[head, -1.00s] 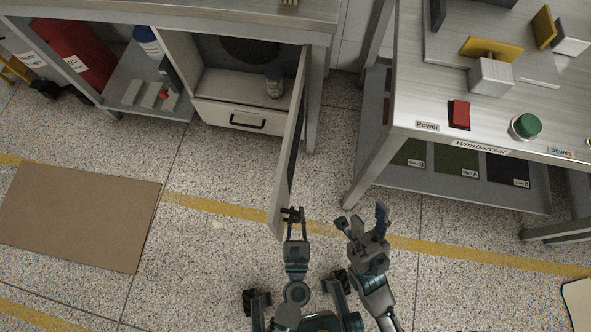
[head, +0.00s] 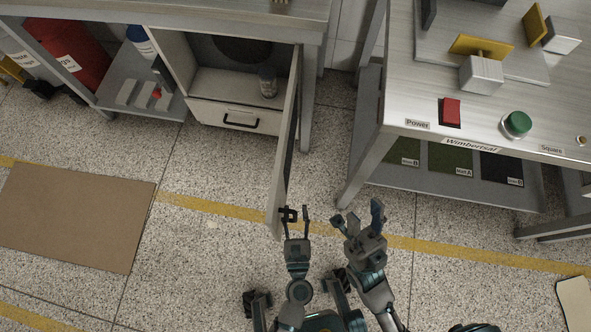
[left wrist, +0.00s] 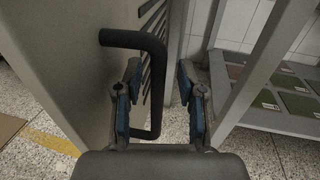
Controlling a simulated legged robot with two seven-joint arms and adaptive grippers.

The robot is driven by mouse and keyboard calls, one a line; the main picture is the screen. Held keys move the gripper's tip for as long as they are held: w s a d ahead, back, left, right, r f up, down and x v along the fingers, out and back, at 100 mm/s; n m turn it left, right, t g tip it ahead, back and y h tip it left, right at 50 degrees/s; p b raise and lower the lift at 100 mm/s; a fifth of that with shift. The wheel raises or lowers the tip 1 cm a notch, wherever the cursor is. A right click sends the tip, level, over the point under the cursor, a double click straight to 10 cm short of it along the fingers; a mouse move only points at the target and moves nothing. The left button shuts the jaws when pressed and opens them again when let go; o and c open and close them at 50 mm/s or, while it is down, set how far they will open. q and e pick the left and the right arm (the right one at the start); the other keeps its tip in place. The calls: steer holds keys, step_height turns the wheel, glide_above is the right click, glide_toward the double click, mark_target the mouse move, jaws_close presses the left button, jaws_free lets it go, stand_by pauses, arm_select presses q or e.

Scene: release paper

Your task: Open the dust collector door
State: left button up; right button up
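The dust collector door (head: 285,160) stands swung wide open from the cabinet under the left bench, seen almost edge-on in the head view. Its black handle (head: 288,214) is near the door's free edge. In the left wrist view the handle (left wrist: 157,85) is a dark bent bar on the door face (left wrist: 70,60). My left gripper (head: 295,213) is open at the handle; the bar lies between its spread fingers, nearer the left finger, which partly covers its lower end. My right gripper (head: 359,215) is open and empty to the right.
The open cabinet holds a small jar (head: 267,82) above a drawer (head: 238,117). A metal workbench (head: 425,85) with a red switch and green button stands at right. A brown mat (head: 75,215) lies at left. Floor between is clear.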

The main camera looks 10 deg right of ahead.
arm_select(q)
steer(key=s+a, duration=0.1)
steer(key=s, duration=0.6)
steer(key=shift+s+a, duration=0.15)
steer(key=shift+a, duration=0.1)
steer(key=shift+f, duration=0.1)
